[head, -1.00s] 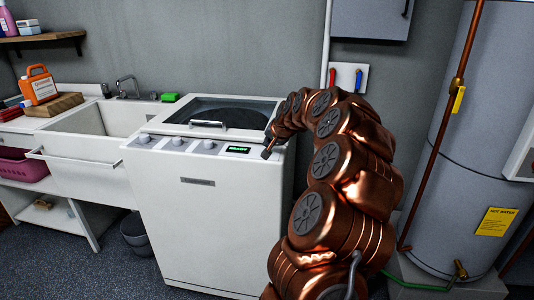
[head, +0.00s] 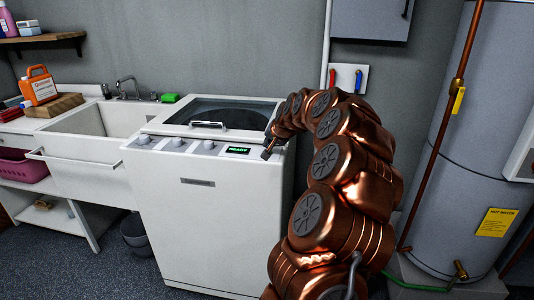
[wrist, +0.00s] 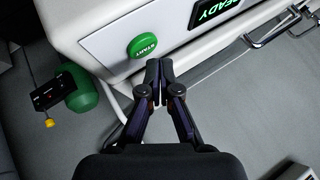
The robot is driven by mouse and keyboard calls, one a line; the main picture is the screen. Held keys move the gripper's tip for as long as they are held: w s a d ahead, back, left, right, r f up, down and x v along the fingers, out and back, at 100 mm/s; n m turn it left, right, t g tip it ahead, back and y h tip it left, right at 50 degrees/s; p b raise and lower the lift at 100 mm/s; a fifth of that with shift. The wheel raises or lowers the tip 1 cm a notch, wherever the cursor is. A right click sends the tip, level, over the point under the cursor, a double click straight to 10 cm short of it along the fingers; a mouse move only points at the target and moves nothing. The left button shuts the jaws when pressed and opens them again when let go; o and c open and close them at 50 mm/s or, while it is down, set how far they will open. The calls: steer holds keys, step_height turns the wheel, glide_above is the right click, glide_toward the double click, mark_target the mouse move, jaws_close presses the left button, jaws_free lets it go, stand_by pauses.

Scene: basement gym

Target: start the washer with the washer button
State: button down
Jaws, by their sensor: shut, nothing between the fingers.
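The white washer (head: 200,225) stands in the middle of the head view with its lid (head: 235,108) down. Its front panel has a display (head: 238,150) lit "READY", which also shows at the top of the wrist view (wrist: 213,10). The round green washer button (wrist: 142,46), marked "START", is in the wrist view; I cannot make it out in the head view. My gripper (wrist: 158,72) is shut and empty. Its fingertips are close beside the button, just right of and below it in the wrist view, and appear apart from it. My gripper is at the panel's right end in the head view (head: 266,154).
Several knobs (head: 177,141) line the panel's left part. A sink (head: 95,135) stands left of the washer, with a bucket (head: 135,235) on the floor between. A water heater (head: 465,130) stands at right. The floor in front of the washer is clear.

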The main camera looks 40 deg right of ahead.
steer(key=shift+f, duration=0.1)
steer(key=shift+f+b, duration=0.35)
steer(key=shift+b, duration=0.05)
steer(key=shift+f+b, duration=0.3)
steer(key=shift+f, duration=0.1)
stand_by(0.8)
steer(key=shift+r, duration=0.2)
steer(key=shift+w+r, duration=0.1)
steer(key=shift+r, duration=0.55)
steer(key=shift+r+p, duration=0.65)
steer(key=shift+r, duration=1.85)
